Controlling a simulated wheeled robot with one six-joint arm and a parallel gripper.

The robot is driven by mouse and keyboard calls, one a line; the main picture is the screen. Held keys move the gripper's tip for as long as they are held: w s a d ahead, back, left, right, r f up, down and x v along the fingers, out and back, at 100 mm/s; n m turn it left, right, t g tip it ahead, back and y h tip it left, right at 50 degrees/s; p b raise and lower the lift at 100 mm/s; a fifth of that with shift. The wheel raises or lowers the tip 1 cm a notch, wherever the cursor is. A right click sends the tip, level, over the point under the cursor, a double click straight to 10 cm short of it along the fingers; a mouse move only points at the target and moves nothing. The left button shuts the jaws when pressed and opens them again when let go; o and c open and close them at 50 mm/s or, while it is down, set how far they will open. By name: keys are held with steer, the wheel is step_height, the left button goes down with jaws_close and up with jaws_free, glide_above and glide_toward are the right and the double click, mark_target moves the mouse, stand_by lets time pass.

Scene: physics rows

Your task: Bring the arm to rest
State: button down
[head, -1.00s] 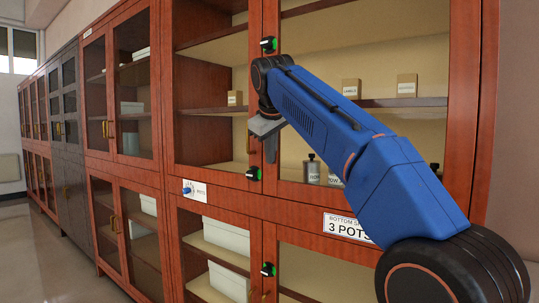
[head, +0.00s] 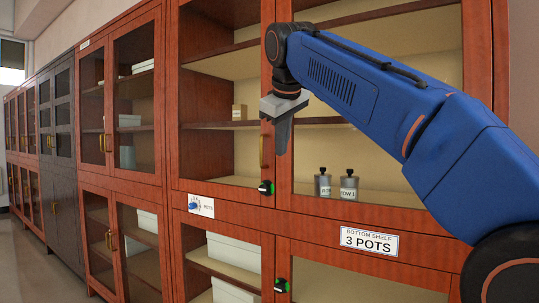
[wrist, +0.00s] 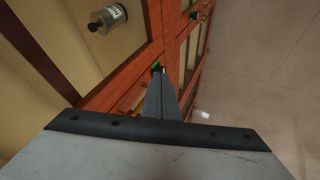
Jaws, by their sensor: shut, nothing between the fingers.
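My gripper (head: 281,125) hangs pointing down in front of the upright between the two upper doors of the wooden cabinet (head: 350,212). Its fingers are together with nothing between them. In the wrist view the closed fingers (wrist: 160,97) point down past the cabinet front toward the floor. My blue arm reaches in from the right in the head view and covers part of the upper shelves.
Two grey pots (head: 348,186) stand on the upper cabinet's bottom shelf, behind the right door. A sign (head: 369,241) reads "BOTTOM SHELF 3 POTS". A small box (head: 239,112) sits on a shelf. More cabinets run left; floor (wrist: 265,70) is open in front.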

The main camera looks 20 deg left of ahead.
steer(key=shift+s+d+r, duration=0.15)
steer(key=shift+s+r, duration=0.05)
steer(key=shift+r, duration=0.05)
steer(key=w+d+f+m+h, duration=0.1)
steer(key=d+f+m, duration=0.15)
steer(key=d, duration=0.75)
steer(key=w+d+f+m, duration=0.1)
steer(key=d+f, duration=0.2)
steer(key=d, duration=0.7)
steer(key=s+d+f+m+g+h, duration=0.1)
steer(key=s+d+f+m, duration=0.15)
steer(key=d+f, duration=0.4)
steer(key=s+d+f+m, duration=0.1)
steer(key=s+d+f, duration=0.25)
steer(key=d, duration=0.65)
steer(key=s+d+f+m, duration=0.2)
steer(key=s+d+f, duration=0.4)
steer(key=f, duration=0.4)
steer(key=s+d+f+m+h, duration=0.1)
steer(key=s+d+f+m, duration=0.2)
steer(key=s+f, duration=0.6)
steer(key=s+d+f+m, duration=0.2)
steer(key=s+d+f, duration=0.6)
steer(key=f, duration=0.5)
steer(key=shift+d+m+g, duration=0.3)
steer(key=shift+g, duration=0.1)
